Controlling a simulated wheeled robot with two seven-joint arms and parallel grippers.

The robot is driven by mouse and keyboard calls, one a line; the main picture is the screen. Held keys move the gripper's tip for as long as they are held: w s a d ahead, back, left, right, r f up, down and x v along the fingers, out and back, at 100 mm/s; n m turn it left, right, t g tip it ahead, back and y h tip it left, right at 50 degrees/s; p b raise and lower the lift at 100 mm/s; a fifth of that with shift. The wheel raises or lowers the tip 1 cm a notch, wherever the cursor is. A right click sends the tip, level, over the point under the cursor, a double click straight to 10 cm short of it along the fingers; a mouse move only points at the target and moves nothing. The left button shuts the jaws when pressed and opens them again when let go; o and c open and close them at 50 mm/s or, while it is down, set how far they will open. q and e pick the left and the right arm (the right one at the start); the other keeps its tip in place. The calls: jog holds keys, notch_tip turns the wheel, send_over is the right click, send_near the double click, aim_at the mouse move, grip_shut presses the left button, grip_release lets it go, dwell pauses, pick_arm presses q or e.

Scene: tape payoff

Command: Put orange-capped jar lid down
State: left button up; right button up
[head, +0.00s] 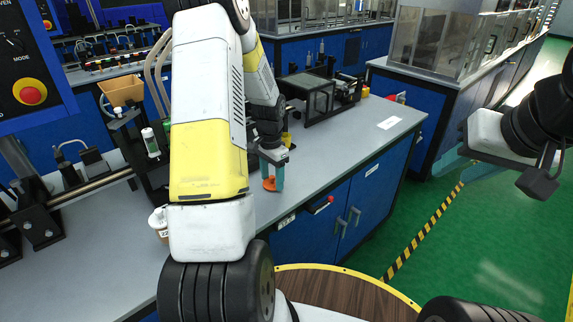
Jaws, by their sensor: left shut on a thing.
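An orange lid (269,185) is between the teal fingertips of my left gripper (272,181), at the front part of the grey bench top (330,143). The gripper points down and is shut on the lid. I cannot tell whether the lid touches the bench. My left arm crosses the middle of the view and hides part of the bench. A white labelled jar (158,222) stands at the bench's front left, partly hidden by my arm. My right gripper (445,170) is over the green floor at the right, away from the bench; its finger gap is unclear.
A dark boxed device (318,100) stands at the back of the bench. A white card (388,123) lies right of it. A white bottle (151,142) and black fixtures crowd the left. The bench top right of my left gripper is clear.

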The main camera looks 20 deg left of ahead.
pick_arm(q)
jog(key=shift+f, duration=0.1)
jog(key=o, duration=1.3)
notch_tip(320, 180, up, 12)
notch_tip(320, 180, up, 8)
jog(key=n+t, duration=0.1)
jog(key=t, duration=0.1)
send_over(272, 177)
jog(key=s+d, duration=0.4)
jog(key=s+d+r+n+t, duration=0.1)
jog(key=s+d+r, duration=0.1)
jog(key=s, duration=0.4)
jog(key=s+d+r+n+t+h, duration=0.1)
jog(key=s+d+r+n, duration=0.1)
jog(key=s, duration=0.4)
jog(key=s+d+r+n+t+h, duration=0.1)
jog(key=s+d+r+t, duration=0.1)
jog(key=s+d+r, duration=0.2)
jog(key=shift+s+d+r, duration=0.1)
jog(key=shift+s+r, duration=0.15)
jog(key=shift+s, duration=0.25)
jog(key=shift+s+d+r, duration=0.1)
jog(key=shift+s+r, duration=0.1)
jog(key=shift+s, duration=0.3)
